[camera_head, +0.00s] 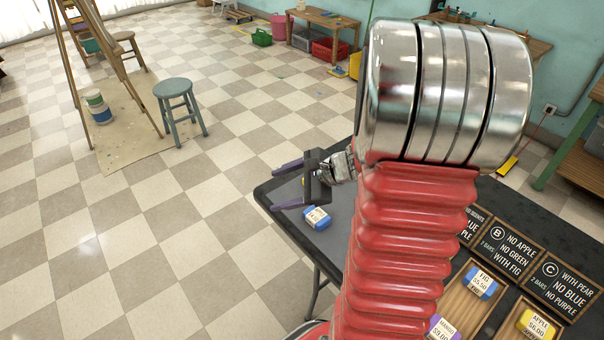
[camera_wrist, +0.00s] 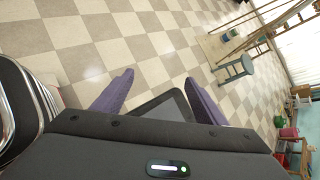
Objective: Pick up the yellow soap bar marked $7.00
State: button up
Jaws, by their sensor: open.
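No bar with a readable $7.00 label shows in either view. A yellow bar (camera_head: 538,325) marked apple $6.00 lies in a wooden tray at the lower right.
The dark table (camera_head: 284,188) carries a blue bar (camera_head: 317,217) just below my gripper. A blue fig bar (camera_head: 481,282) and a purple mango bar (camera_head: 444,329) lie to the right. Sign B (camera_head: 505,248) and sign C (camera_head: 566,285) stand behind. My arm hides the table's middle.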

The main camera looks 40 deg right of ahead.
jog(key=s+d+f+m+t+h, duration=0.1)
jog(key=d+f+m, duration=0.2)
jog(key=d, duration=0.3)
jog(key=s+d+f+m+t+h, duration=0.1)
jog(key=d+f+m+h, duration=0.1)
jog(key=d+f+m, duration=0.2)
jog(key=s+d+f+m+t+h, duration=0.1)
jog(key=d+m, duration=0.4)
jog(key=d, duration=0.5)
jog(key=shift+s+d+f+h, duration=0.1)
jog(key=shift+s+f+h, duration=0.2)
jog(key=shift+f, duration=0.4)
jog(key=shift+s+d+f+h, duration=0.1)
jog(key=shift+s+f+h, duration=0.1)
jog(key=shift+f+h, duration=0.35)
jog(key=shift+f+y, duration=0.1)
jog(key=shift+y, duration=0.15)
jog(key=shift+x, duration=4.3)
jog(key=shift+w+a, duration=0.1)
jog(key=shift+w, duration=0.05)
jog(key=shift+r+x, duration=0.15)
jog(key=shift+x, duration=1.1)
jog(key=shift+r+x, duration=0.15)
jog(key=shift+x, duration=1.1)
jog(key=shift+w, duration=0.15)
